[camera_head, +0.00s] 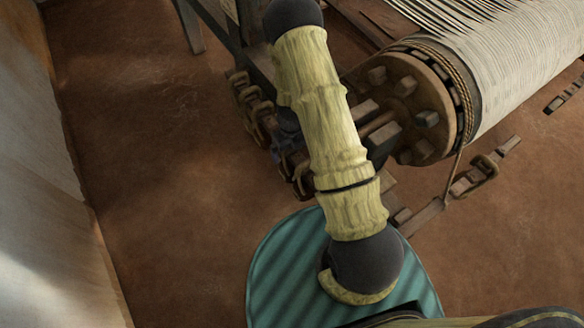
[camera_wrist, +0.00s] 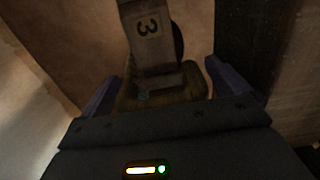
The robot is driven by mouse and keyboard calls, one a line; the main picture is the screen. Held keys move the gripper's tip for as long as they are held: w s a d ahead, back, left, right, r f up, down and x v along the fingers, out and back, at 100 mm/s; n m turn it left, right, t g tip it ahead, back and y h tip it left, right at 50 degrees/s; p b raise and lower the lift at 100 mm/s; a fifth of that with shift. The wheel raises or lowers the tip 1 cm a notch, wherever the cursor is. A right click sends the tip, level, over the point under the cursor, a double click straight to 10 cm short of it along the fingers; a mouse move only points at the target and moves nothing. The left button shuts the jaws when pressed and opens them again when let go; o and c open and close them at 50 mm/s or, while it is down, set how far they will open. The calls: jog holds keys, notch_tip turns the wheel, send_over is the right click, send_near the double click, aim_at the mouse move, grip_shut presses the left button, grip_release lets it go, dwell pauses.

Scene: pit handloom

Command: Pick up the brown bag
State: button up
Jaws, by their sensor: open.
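My gripper (camera_wrist: 162,88) shows in the wrist view, with its two dark bluish fingers spread wide apart. Between and beyond the fingers is a dim olive-brown object (camera_wrist: 188,92), which may be the brown bag; the picture is too dark to be sure. I see no clear contact between the fingers and either. In the head view my arm runs up to the top edge; my gripper and a bag do not show there.
The loom's large wooden roller (camera_head: 405,105), wound with pale threads (camera_head: 525,60), lies right of my arm. Chains (camera_head: 255,108) and dark wooden framing (camera_head: 193,25) stand close behind the arm. A pale wall (camera_head: 45,200) borders the left. Brown floor (camera_head: 160,160) between wall and arm is clear.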

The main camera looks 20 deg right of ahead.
jog(key=c, duration=1.7)
jog(key=shift+c, duration=0.2)
jog(key=shift+r, duration=0.2)
